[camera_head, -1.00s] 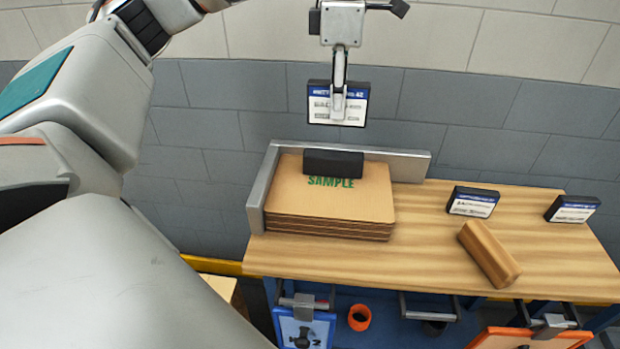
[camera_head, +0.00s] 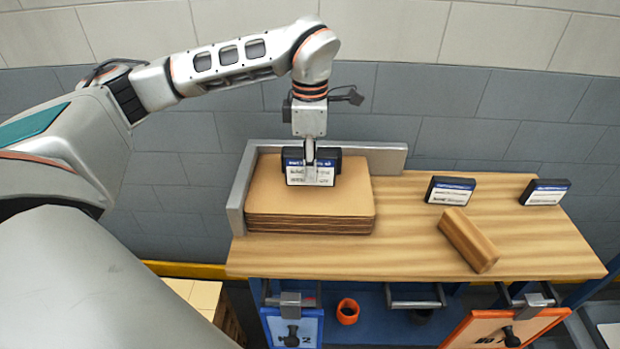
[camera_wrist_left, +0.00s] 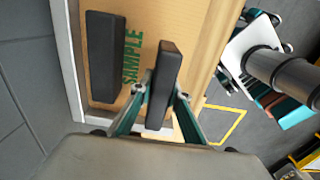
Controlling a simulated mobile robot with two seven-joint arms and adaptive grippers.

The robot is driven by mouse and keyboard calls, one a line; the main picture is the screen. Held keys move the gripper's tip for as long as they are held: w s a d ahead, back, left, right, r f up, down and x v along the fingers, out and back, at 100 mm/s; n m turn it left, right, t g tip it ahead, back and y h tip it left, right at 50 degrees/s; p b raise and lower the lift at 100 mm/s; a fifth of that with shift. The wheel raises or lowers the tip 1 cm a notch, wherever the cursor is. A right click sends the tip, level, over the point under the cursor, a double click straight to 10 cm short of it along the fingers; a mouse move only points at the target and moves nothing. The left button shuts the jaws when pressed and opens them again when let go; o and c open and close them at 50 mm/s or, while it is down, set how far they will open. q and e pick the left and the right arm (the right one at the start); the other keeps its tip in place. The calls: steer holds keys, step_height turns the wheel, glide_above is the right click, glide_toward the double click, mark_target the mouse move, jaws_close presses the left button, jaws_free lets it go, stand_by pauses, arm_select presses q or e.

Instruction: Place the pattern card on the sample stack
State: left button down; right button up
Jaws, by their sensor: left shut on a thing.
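My left gripper (camera_head: 309,168) is shut on the pattern card (camera_head: 312,177), a dark-edged card with a blue header and white label. The card is upright over the back part of the sample stack (camera_head: 335,212), a pile of brown sheets. In the left wrist view the card (camera_wrist_left: 163,85) stands edge-on between the fingers (camera_wrist_left: 158,100), beside the green SAMPLE print (camera_wrist_left: 133,55) on the stack (camera_wrist_left: 195,35). A black block (camera_wrist_left: 103,60) lies on the stack; the card partly hides it in the head view. I cannot tell whether the card touches the stack. My right gripper is out of view.
A grey metal corner fence (camera_head: 240,190) borders the stack at left and back. The bench between stack and block is clear.

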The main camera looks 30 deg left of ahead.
arm_select(q)
step_height(320, 180, down, 3)
steer(key=shift+f, duration=0.35)
steer(key=shift+f, duration=0.15)
steer(key=c, duration=1.9)
jaws_free()
steer(key=shift+r, duration=0.55)
step_height(320, 180, up, 11)
steer(key=shift+r, duration=0.15)
